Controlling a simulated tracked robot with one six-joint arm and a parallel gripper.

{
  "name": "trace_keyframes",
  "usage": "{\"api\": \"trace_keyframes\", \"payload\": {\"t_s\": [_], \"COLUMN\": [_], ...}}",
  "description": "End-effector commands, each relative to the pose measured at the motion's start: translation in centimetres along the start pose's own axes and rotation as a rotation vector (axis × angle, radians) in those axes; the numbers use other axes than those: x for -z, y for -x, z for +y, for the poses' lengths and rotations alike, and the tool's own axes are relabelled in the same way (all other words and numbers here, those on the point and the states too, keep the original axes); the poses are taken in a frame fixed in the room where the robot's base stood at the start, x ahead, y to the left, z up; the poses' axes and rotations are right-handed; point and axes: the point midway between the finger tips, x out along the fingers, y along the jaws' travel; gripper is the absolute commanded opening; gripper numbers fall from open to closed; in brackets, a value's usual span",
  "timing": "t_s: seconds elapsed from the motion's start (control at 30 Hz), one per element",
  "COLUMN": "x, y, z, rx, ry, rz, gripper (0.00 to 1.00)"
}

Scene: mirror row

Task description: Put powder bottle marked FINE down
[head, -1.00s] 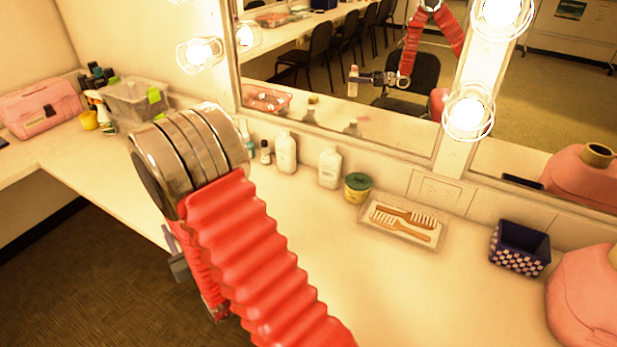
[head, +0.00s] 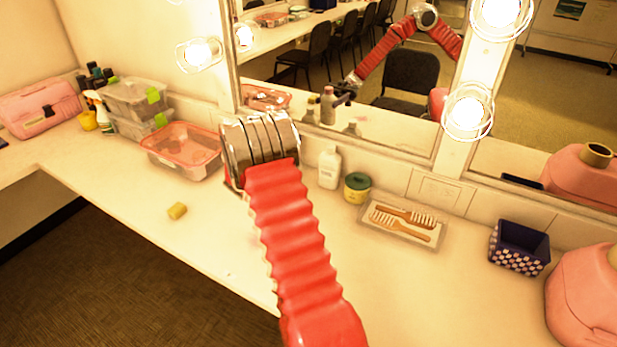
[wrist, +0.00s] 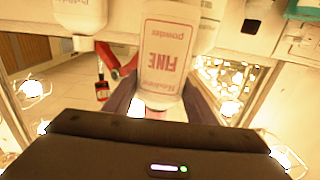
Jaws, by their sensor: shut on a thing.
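The powder bottle marked FINE (wrist: 165,50) shows in the wrist view, white with red lettering. My gripper (wrist: 158,102) is shut on it, with a dark finger on each side. In the head view my arm hides the bottle and gripper. The mirror there shows my gripper holding a pinkish bottle upright, low near the counter by other bottles. I cannot tell whether its base touches the counter.
A white bottle (head: 329,168) and a green-lidded tub (head: 357,188) stand right of my arm; a brush tray (head: 402,222) is farther right.

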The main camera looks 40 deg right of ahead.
Motion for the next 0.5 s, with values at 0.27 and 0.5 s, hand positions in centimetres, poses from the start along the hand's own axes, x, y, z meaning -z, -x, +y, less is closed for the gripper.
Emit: {"api": "trace_keyframes", "payload": {"t_s": [0.27,0.5], "x": [0.6,0.7], "y": [-5.7,-6.2], "z": [3.8,4.2], "rx": [-0.155,-0.168], "ry": [-0.001,-0.001], "rz": [0.003,0.002], "gripper": [0.2,0.2]}}
